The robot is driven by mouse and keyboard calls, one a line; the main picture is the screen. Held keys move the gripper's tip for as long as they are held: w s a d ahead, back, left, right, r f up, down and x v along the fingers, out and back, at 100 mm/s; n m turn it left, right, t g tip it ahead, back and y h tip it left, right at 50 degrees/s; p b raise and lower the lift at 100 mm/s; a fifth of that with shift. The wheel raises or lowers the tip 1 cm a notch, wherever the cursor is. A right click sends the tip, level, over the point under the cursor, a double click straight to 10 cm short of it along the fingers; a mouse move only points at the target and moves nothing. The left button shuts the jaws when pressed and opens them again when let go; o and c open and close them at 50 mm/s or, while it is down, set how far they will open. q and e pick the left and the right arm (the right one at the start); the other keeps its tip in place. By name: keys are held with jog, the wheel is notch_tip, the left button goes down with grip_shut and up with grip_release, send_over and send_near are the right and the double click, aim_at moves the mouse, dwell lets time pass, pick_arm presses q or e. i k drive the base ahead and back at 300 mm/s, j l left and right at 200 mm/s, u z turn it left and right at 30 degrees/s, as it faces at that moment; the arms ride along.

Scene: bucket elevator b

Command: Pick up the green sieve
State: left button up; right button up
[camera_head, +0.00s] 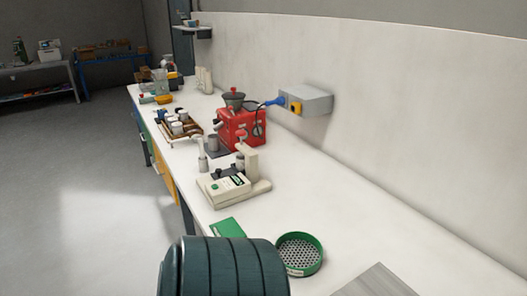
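The green sieve (301,267) is a round green ring with a grey perforated bottom. It lies flat on the white workbench (353,232) at the lower middle of the head view. Its left edge is close to a large dark teal ribbed cylinder (222,270) in the foreground, which may cover a little of it. Neither of my grippers shows in this view.
A flat green item (228,227) lies left of the sieve. A cream device (234,187) and a red machine (240,127) stand farther back. A grey wall box (308,99) holds a blue plug. A grey plate (376,283) lies at the front right. Bench right of the sieve is clear.

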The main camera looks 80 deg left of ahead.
aim_at(301, 254)
jog(key=j+u, duration=0.1)
jog(key=u, duration=2)
